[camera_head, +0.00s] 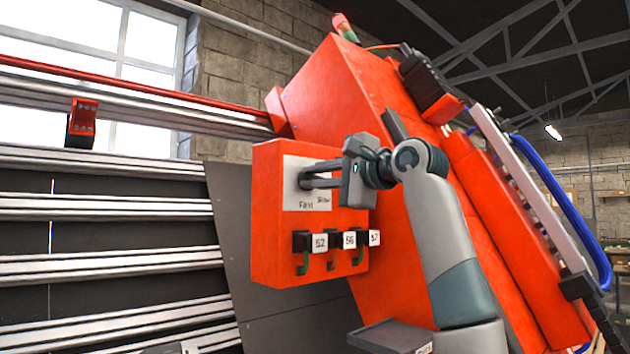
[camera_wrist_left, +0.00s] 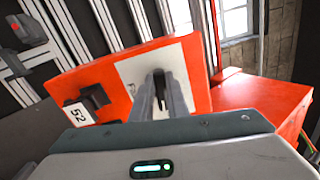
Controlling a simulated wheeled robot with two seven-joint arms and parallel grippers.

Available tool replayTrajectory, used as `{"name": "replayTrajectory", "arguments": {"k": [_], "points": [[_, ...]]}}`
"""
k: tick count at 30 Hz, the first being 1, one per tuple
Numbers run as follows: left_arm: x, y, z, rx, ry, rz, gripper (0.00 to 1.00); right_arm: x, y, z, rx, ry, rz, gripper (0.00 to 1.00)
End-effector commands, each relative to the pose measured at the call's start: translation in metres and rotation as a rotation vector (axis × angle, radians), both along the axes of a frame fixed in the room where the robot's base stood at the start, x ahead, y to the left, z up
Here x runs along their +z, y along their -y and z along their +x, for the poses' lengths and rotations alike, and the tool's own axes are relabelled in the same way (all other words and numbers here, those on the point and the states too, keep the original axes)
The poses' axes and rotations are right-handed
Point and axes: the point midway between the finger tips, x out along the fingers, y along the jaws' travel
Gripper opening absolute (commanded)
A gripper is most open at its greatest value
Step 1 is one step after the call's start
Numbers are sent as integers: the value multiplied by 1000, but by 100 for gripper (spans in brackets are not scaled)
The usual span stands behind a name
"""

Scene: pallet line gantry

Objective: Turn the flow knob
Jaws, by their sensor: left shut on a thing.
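The plate carries printed words, one at the lower left and one at the lower right. My left gripper (camera_head: 312,178) reaches in from the right and is shut on the knob. In the left wrist view the dark knob (camera_wrist_left: 158,80) shows between the two finger ends, against the white plate. The fingers hide part of the knob, so its exact angle cannot be told. My right gripper is not in view.
Below the plate are several black fittings with number tags, such as 52 (camera_head: 320,243), with green hooks below some. A large red housing (camera_head: 330,90) stands behind the box. Silver rails (camera_head: 110,208) run along the left. A grey tray (camera_head: 392,336) is low in front.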

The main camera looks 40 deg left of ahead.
Motion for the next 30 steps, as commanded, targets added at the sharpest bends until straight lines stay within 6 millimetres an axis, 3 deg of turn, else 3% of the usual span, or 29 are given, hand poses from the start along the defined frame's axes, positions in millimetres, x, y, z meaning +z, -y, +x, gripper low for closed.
{"name": "replayTrajectory", "arguments": {"k": [9, 24, 25, 27, 30], "points": [[-3, 0, 0, 0, 142, -13, 0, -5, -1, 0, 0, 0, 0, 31], [-4, 0, 0, 0, 168, -16, 0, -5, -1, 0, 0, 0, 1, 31], [-4, 0, 0, 0, 167, -16, 19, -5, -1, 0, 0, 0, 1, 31], [-4, 0, 0, 0, 167, -16, 33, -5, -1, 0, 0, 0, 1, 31], [-4, 0, 0, 0, 167, -16, 33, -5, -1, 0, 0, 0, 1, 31]]}}
